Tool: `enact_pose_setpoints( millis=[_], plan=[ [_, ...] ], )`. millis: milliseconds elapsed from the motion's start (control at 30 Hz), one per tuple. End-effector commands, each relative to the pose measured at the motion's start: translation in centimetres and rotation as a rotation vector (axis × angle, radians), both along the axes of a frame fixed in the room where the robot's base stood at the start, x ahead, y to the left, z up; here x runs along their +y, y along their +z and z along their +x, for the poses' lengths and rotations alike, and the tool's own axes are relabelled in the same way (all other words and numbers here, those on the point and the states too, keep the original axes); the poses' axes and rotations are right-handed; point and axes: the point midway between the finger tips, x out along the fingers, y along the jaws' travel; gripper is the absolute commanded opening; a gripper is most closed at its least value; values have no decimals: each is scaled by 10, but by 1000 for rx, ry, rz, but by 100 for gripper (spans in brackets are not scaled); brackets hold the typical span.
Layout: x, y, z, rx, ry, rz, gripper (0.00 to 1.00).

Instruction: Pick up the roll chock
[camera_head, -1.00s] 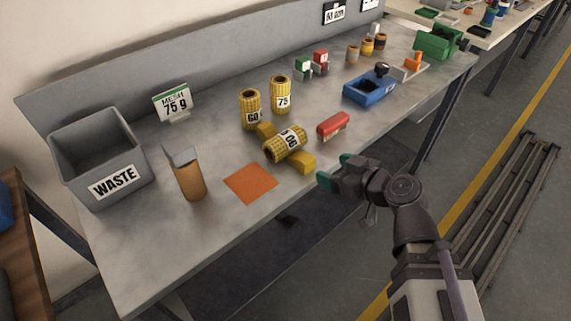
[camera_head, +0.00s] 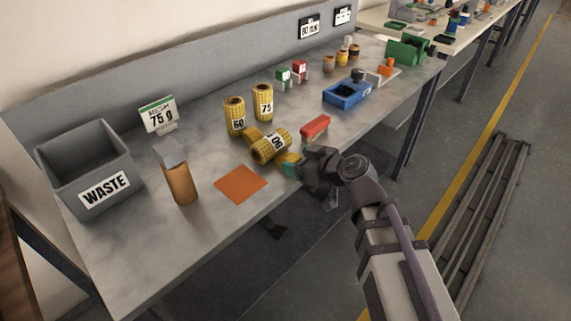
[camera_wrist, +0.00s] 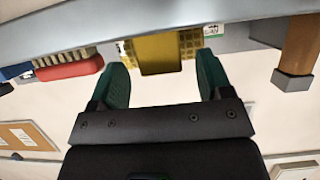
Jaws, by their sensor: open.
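Two yellow roll chocks sit at the sides of a lying yellow mesh roll (camera_head: 270,146), one behind it (camera_head: 252,134) and one at its front right (camera_head: 288,158). My gripper (camera_head: 291,171) is at the table's front edge, its teal fingers close to the front chock and partly covering it. In the wrist view, the front chock (camera_wrist: 158,54) lies ahead between the tips of my open gripper (camera_wrist: 163,66), with a finger on each side. I cannot tell whether the fingers touch it. Nothing is held.
A red brush (camera_head: 315,126) lies to the right of the chock. An orange sheet (camera_head: 241,184) lies to the left at the table edge. Two upright mesh rolls (camera_head: 249,108) stand behind. A brown bottle (camera_head: 181,183) and a grey waste bin (camera_head: 88,168) are farther left.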

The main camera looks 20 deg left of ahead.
Motion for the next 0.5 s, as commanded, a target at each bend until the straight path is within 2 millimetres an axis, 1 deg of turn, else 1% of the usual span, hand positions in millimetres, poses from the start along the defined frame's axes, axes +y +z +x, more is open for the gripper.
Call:
enact_pose_setpoints(
  millis=[33, 133, 200, 367, 500],
  plan=[
    [9, -9, 7, 0, 1, 0, 72],
    [22, -15, 15, -1, -3, 1, 72],
    [25, -15, 17, 0, -5, 0, 72],
    [25, -13, 16, 0, -5, 0, 72],
    [24, -13, 16, 0, -5, 0, 60]
  ],
)
